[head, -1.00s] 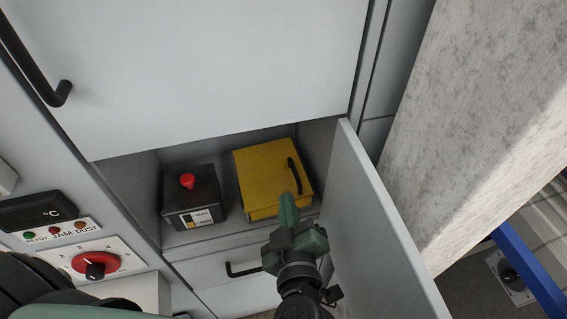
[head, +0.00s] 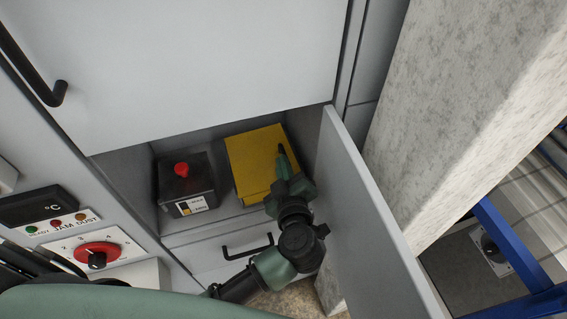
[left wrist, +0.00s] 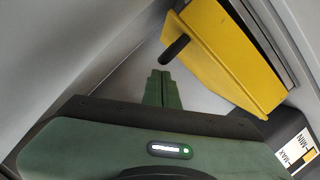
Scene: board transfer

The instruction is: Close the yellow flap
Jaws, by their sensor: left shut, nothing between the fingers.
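The yellow flap (head: 254,160) is on a box inside the open grey compartment, right of a dark box. In the left wrist view the flap (left wrist: 225,60) shows at the upper right with its black handle (left wrist: 175,48). My left gripper (head: 282,160) is shut and empty. In the head view it overlaps the flap's right side and hides most of the handle. In the left wrist view its fingertips (left wrist: 161,75) are just below the handle, with a small gap seen between them. I cannot tell whether the flap is fully closed. My right gripper is not in view.
A dark box with a red button (head: 181,170) stands left of the yellow one. An open grey door (head: 365,215) stands close on the right of my left arm. A drawer handle (head: 247,247) is below. A pale pillar (head: 450,130) stands farther right.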

